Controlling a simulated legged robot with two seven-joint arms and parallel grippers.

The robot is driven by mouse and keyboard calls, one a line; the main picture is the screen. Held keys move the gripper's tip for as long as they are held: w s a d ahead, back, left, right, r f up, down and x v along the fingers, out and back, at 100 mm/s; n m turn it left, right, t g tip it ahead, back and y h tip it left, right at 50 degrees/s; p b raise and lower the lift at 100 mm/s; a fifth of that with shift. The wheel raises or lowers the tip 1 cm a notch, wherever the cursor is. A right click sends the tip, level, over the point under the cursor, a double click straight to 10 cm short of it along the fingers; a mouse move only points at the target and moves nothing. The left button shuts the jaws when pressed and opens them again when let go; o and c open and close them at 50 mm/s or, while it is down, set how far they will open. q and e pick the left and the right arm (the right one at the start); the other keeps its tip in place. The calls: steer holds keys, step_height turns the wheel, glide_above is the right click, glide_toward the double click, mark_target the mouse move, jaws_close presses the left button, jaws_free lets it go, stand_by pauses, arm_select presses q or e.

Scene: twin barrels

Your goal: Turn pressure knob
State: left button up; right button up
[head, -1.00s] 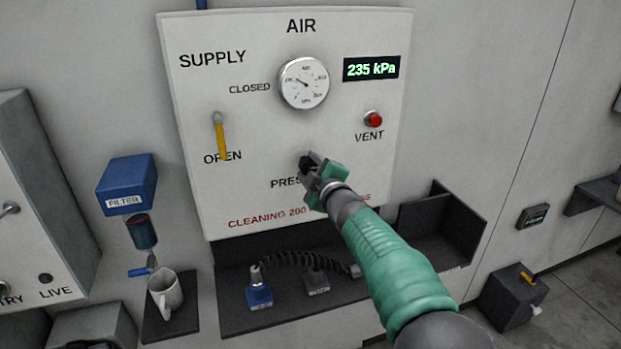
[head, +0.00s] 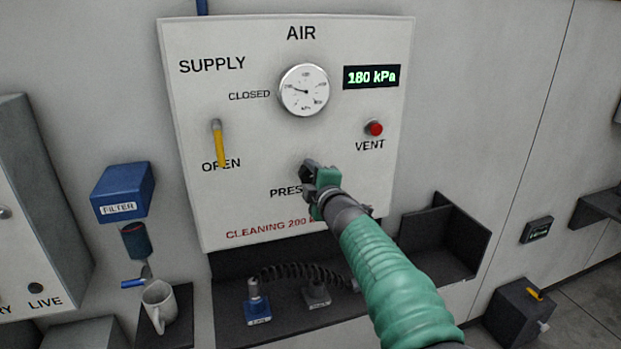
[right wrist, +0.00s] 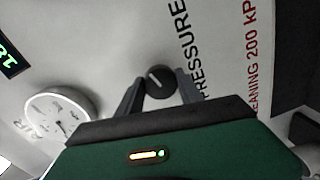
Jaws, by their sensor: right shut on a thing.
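The black pressure knob (right wrist: 159,84) sits on the white AIR panel (head: 215,205). In the right wrist view it is between the two fingers of my right gripper (right wrist: 158,92), which is shut on it. In the head view my right gripper (head: 312,172) is at the knob and mostly hides it, along with part of the PRESSURE label. The digital display (head: 371,76) reads 180 kPa. The round dial gauge (head: 304,90) is above the knob. My left gripper is not in view.
The yellow supply lever (head: 218,145) points down to OPEN. The red VENT button (head: 374,128) is right of the knob. Below the panel, a dark tray (head: 230,318) holds hose fittings. A blue filter unit (head: 122,192) and a mug (head: 160,304) are on the left.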

steer(key=shift+a+f, duration=0.25)
steer(key=shift+f, duration=0.2)
steer(key=o, duration=1)
steer(key=shift+s, duration=0.1)
steer(key=shift+c, duration=0.2)
steer(key=o, duration=0.4)
steer(key=shift+s+r, duration=0.15)
steer(key=shift+r, duration=0.15)
steer(key=shift+s, duration=0.1)
steer(key=b+v, duration=0.6)
steer(key=v, duration=1)
steer(key=shift+s+d, duration=0.15)
steer(key=shift+s, duration=0.05)
